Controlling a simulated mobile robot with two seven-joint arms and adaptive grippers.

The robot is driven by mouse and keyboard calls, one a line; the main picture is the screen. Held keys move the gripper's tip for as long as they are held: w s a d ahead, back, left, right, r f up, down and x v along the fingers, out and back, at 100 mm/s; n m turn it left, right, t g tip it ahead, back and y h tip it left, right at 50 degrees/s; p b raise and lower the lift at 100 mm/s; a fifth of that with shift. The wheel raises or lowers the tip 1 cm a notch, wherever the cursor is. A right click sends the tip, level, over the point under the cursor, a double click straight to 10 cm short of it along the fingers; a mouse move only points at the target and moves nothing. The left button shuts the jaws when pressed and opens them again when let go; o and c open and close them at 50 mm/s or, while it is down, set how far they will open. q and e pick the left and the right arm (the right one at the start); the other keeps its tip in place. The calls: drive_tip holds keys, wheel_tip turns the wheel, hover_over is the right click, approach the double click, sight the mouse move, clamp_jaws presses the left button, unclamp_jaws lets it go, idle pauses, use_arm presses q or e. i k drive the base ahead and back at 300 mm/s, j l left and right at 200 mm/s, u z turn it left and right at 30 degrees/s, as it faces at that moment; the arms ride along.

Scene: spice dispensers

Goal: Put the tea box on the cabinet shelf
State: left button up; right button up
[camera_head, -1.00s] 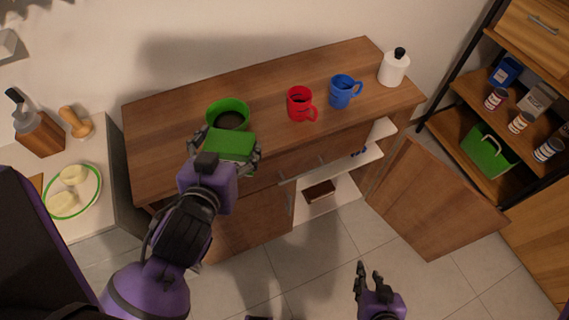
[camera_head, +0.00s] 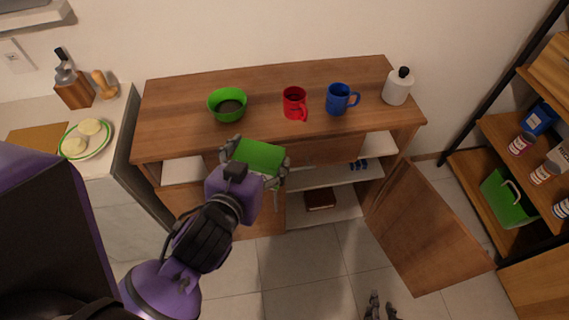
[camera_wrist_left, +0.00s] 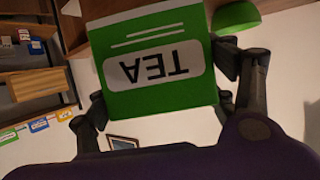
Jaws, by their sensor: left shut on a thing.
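A green tea box (camera_head: 259,157) is held in my left gripper (camera_head: 254,165), in front of the front edge of the wooden cabinet (camera_head: 180,130). In the left wrist view the tea box (camera_wrist_left: 155,62) shows its "TEA" label upside down between the two fingers. The cabinet's white shelf (camera_head: 325,172) shows through its open front, with a lower white shelf (camera_head: 345,210) beneath. The open cabinet door (camera_head: 425,230) sticks out at the right. My right gripper (camera_head: 378,305) is at the bottom edge, low and apart from the cabinet; its fingers are partly cut off.
A green bowl (camera_head: 227,105), a red mug (camera_head: 294,103), a blue mug (camera_head: 340,99) and a white bottle (camera_head: 398,87) stand on the cabinet top. A dark brown object (camera_head: 320,199) lies on the lower shelf. A rack (camera_head: 510,160) stands at the right.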

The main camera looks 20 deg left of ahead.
sight(322, 173)
drive_tip(key=l+u, duration=0.1)
drive_tip(key=l, duration=0.35)
drive_tip(key=k+l+u, duration=0.1)
drive_tip(key=l, duration=0.35)
drive_tip(key=l+u, duration=0.15)
drive_tip(key=l, duration=0.75)
drive_tip(key=i+l, duration=0.1)
drive_tip(key=l, duration=0.25)
drive_tip(key=i+l, duration=0.1)
drive_tip(key=l, duration=0.2)
drive_tip(key=i+l+u, duration=0.1)
drive_tip(key=l, duration=0.25)
